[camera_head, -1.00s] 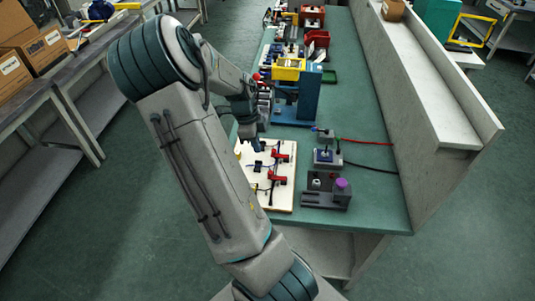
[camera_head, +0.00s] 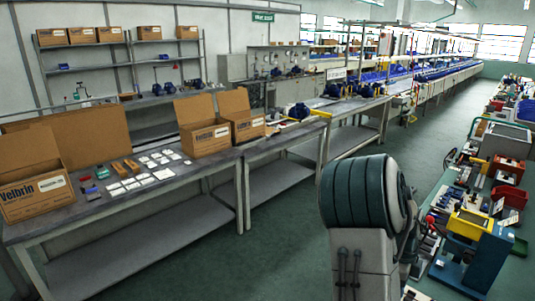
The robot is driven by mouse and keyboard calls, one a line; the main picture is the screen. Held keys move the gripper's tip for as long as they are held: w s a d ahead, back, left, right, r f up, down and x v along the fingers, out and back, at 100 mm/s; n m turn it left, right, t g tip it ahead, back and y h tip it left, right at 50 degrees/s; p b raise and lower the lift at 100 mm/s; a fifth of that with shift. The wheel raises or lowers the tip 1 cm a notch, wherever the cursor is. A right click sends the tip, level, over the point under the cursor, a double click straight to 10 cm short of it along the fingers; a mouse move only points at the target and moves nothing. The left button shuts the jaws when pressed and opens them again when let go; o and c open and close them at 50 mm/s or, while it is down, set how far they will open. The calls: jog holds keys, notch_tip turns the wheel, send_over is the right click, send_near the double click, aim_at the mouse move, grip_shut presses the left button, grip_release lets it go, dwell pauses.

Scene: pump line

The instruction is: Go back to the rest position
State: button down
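My arm shows at the lower middle right, with its dark ringed joint and grey link standing beside the green workbench (camera_head: 448,281). My gripper is out of the picture or hidden behind the arm, so its fingers and anything in them cannot be seen. Red bins (camera_head: 507,168) stand farther back.
A grey table (camera_head: 150,197) with open cardboard boxes (camera_head: 32,186), white cards (camera_head: 126,187) and small parts runs along the left. Shelves (camera_head: 112,45) with boxes stand by the wall. Clear green floor (camera_head: 290,235) lies between the table and my arm.

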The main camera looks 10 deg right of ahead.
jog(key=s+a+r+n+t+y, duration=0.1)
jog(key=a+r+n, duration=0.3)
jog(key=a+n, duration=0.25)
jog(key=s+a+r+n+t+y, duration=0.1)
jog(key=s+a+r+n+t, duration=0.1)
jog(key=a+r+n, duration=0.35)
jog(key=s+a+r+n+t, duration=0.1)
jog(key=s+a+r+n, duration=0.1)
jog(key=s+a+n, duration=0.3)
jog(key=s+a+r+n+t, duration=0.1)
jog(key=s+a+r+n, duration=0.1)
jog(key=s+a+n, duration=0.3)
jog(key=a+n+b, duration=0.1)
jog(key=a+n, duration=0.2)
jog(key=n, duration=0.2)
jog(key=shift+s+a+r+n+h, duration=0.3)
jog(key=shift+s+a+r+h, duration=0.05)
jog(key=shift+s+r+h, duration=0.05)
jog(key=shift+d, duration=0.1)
